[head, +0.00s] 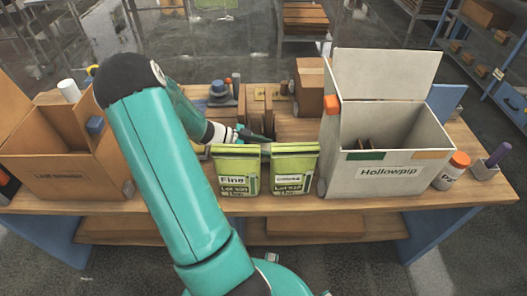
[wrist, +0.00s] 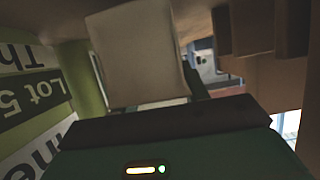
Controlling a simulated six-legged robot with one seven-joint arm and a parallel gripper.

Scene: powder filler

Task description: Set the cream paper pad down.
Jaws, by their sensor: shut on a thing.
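The cream paper pad (wrist: 140,45) fills the upper middle of the wrist view as a pale upright block. My gripper (wrist: 147,98) is shut on it, with a dark finger showing at its right side. In the head view my gripper (head: 256,136) is low over the table, just behind two green bags. I cannot make out the pad in the head view; the bags and gripper seem to hide it. Whether the pad touches the table cannot be told.
The green "Fine" bag (head: 236,172) and another green bag (head: 293,172) stand in front. The white "Hollowpip" box (head: 385,185) is at right, an open cardboard box (head: 70,178) at left. A brown box (head: 309,90) and dark upright pieces stand behind.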

